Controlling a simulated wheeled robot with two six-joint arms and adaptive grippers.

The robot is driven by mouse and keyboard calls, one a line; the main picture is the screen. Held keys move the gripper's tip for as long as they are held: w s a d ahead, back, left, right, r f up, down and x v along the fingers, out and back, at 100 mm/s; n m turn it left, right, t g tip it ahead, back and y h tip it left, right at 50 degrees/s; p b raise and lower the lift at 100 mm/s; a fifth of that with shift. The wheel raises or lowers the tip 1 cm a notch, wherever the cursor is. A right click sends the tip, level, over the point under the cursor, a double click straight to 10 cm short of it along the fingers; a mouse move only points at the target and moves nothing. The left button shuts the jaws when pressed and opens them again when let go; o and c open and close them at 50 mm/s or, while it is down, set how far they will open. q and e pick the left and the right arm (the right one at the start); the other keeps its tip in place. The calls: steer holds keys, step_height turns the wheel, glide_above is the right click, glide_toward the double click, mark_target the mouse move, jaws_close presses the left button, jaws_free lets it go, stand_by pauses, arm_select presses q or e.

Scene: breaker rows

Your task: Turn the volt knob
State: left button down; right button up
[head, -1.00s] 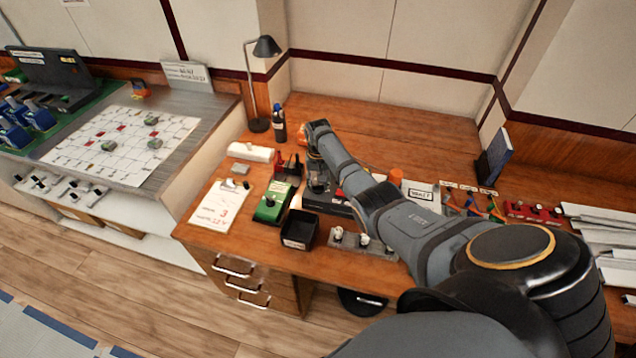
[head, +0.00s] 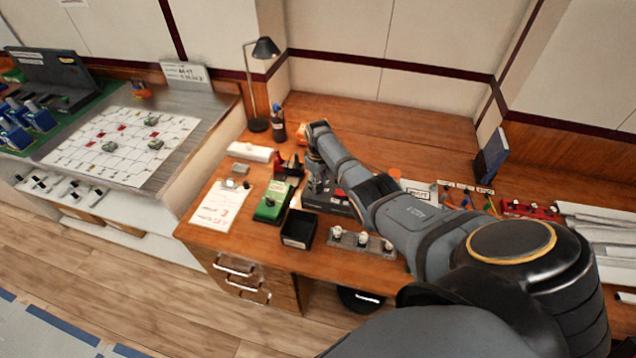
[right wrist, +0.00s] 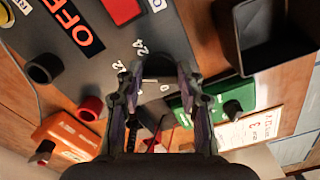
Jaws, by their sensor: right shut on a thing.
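The volt knob (right wrist: 158,68) is a dark knob on a dark grey panel (right wrist: 92,52), with the white marks 12, 24 and 0 around it in the right wrist view. My right gripper (right wrist: 160,78) has one finger on each side of the knob and is shut on it. The fingers hide part of the knob, so I cannot tell exactly where it points. In the head view the right gripper (head: 318,188) reaches down to the panel (head: 335,208) on the desk. My left gripper is in neither current view.
A green box (head: 271,201) with a black knob and an open black tray (head: 298,228) stand close by. A dark post (right wrist: 45,68), a red post (right wrist: 90,108) and an orange box (right wrist: 68,138) are near the fingers.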

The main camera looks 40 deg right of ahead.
mark_target(318, 185)
steer(key=shift+n, duration=0.3)
steer(key=o, duration=1.2)
step_height(318, 185, up, 12)
stand_by(0.4)
